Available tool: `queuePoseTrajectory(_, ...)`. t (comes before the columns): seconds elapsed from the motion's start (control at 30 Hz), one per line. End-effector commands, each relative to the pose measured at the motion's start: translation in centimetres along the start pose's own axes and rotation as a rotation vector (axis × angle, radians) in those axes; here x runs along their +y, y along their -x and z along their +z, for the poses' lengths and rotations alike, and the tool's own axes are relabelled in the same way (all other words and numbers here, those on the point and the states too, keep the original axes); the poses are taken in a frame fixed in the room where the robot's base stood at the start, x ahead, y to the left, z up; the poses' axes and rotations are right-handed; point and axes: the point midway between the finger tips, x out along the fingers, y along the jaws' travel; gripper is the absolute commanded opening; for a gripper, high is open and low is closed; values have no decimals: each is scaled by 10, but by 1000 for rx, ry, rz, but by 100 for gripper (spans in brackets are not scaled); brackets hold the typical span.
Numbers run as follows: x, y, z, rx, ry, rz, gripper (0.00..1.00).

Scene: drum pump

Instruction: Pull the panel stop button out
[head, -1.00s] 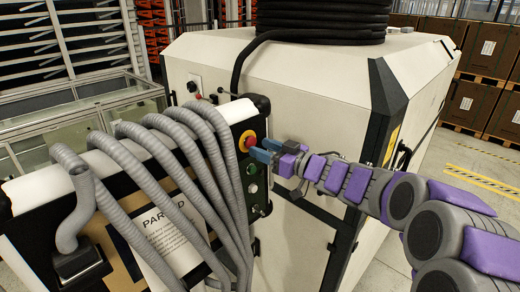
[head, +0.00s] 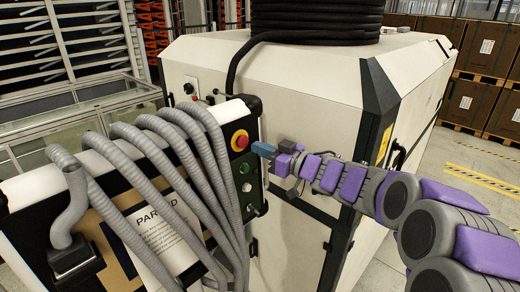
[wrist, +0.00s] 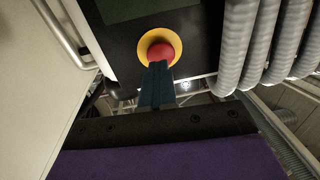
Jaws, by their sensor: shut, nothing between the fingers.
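The panel stop button (head: 241,141) is a red knob on a yellow round base, high on the dark end face of the hose-draped panel (head: 250,185). In the wrist view the red knob (wrist: 160,52) shows just beyond my fingertips, which overlap its lower part in the picture. My gripper (head: 258,149), with blue fingers, is shut and empty. In the head view its tips are to the right of the knob and slightly below it, with a small gap. In the wrist view the fingers (wrist: 158,70) are together. Whether the button is in or out I cannot tell.
Green and white buttons (head: 246,187) sit below the stop button. Grey corrugated hoses (head: 190,150) hang over the panel beside it. A large white cabinet (head: 310,100) with dark corner posts stands close behind my arm. Open floor (head: 470,190) lies at the right.

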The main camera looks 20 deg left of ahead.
Motion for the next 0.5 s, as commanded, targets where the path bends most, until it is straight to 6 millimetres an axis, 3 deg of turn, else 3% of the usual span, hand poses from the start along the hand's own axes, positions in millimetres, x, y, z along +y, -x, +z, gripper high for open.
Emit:
queuePoseTrajectory(0.4, -2, -6, 1, -4, 1, -1, 0)
queuePoseTrajectory(0.5, -2, -5, 1, -3, 1, 0, 9)
